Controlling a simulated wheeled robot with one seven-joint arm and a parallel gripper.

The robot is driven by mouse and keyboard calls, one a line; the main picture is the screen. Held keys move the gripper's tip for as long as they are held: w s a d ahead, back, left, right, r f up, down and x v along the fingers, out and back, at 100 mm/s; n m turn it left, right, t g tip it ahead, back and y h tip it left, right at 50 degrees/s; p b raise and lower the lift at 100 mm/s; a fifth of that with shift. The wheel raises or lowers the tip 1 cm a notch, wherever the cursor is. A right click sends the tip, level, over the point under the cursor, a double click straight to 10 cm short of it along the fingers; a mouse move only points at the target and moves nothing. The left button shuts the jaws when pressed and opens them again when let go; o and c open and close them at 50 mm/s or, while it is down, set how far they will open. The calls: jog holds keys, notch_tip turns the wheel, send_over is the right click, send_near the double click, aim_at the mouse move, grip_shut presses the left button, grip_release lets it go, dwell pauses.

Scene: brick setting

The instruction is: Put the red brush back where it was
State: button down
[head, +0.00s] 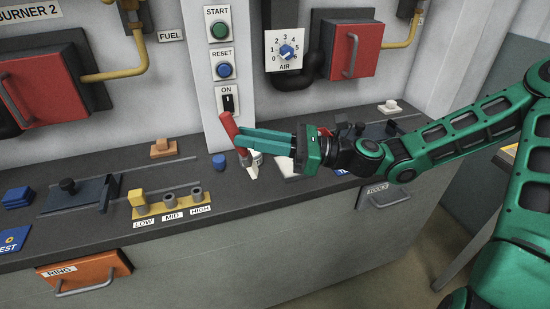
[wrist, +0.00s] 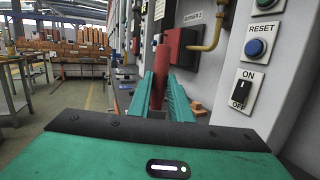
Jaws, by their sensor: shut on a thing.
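The red brush (head: 230,126) is in my gripper (head: 243,141), above the dark counter in the head view. Its red handle rises up and to the left from between the teal fingers, tilted. My gripper is shut on it, with the fingers pointing left. In the wrist view the red brush (wrist: 160,72) stands between the two fingers (wrist: 168,95). The brush's lower end is partly hidden by the fingers in the head view. A pale item (head: 252,165) shows just below the fingers; I cannot tell whether it belongs to the brush.
The counter (head: 130,200) holds a yellow block with LOW, MID and HIGH posts (head: 170,208), a blue knob (head: 219,162), a slider lever (head: 107,194) and a blue stack (head: 18,197). Behind stands a panel with START, RESET and ON controls (head: 222,70). Red burner doors (head: 40,88) flank it.

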jog(key=w+d+f, duration=0.5)
jog(key=w+f, duration=0.1)
jog(key=f, duration=0.2)
jog(key=shift+d+f, duration=0.15)
jog(key=shift+f, duration=0.2)
jog(key=c, duration=1.6)
grip_release()
jog(key=shift+f, duration=0.15)
jog(key=d, duration=0.4)
jog(key=s+d+f, duration=0.1)
jog(key=d, duration=0.6)
jog(key=shift+s+d+f, duration=0.15)
jog(key=shift+d+f, duration=0.15)
jog(key=shift+d, duration=0.1)
